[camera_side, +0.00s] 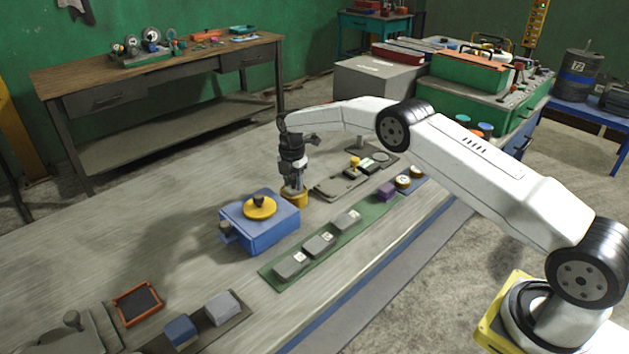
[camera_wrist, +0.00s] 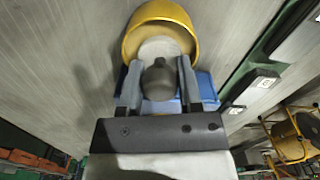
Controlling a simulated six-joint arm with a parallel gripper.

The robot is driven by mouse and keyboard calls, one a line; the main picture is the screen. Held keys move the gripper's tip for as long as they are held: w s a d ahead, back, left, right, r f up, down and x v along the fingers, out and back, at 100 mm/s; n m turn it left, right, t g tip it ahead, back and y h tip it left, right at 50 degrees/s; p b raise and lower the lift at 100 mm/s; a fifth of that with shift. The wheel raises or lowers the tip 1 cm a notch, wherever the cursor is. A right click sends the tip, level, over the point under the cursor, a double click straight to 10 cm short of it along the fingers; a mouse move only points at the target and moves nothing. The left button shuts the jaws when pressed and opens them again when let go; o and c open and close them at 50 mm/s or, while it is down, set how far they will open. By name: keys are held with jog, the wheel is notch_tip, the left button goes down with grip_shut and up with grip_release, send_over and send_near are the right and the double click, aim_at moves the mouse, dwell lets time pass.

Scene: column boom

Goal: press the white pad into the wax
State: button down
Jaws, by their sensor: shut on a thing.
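My gripper (camera_side: 293,178) points down over a round yellow tin (camera_side: 296,199) standing on the bench. In the wrist view, my gripper (camera_wrist: 159,78) is shut on the dark knob of the white pad (camera_wrist: 160,47), one finger on each side. The pad's pale disc lies inside the outline of the yellow tin (camera_wrist: 131,42). I cannot tell whether the pad touches the wax; the wax is hidden or not distinct. In the side view the pad is mostly hidden by the gripper and tin.
A blue box (camera_side: 270,233) with a yellow disc (camera_side: 258,211) and dark knob stands close in front. A green strip (camera_side: 330,250) with grey blocks lies to the right. A dark tray (camera_side: 333,188) sits beside the tin. The bench left of the tin is clear.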

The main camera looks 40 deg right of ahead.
aim_at(293, 177)
jog(key=shift+f, duration=0.3)
dwell(0.9)
jog(key=shift+r, duration=3.55)
jog(key=shift+s, duration=0.15)
jog(key=s+a+m, duration=0.2)
jog(key=s+m, duration=0.8)
jog(key=s, duration=0.2)
jog(key=s+a+r+m, duration=0.1)
jog(key=s+a+m, duration=0.2)
jog(key=s+m, duration=0.8)
jog(key=shift+s+r, duration=0.15)
jog(key=shift+s, duration=0.35)
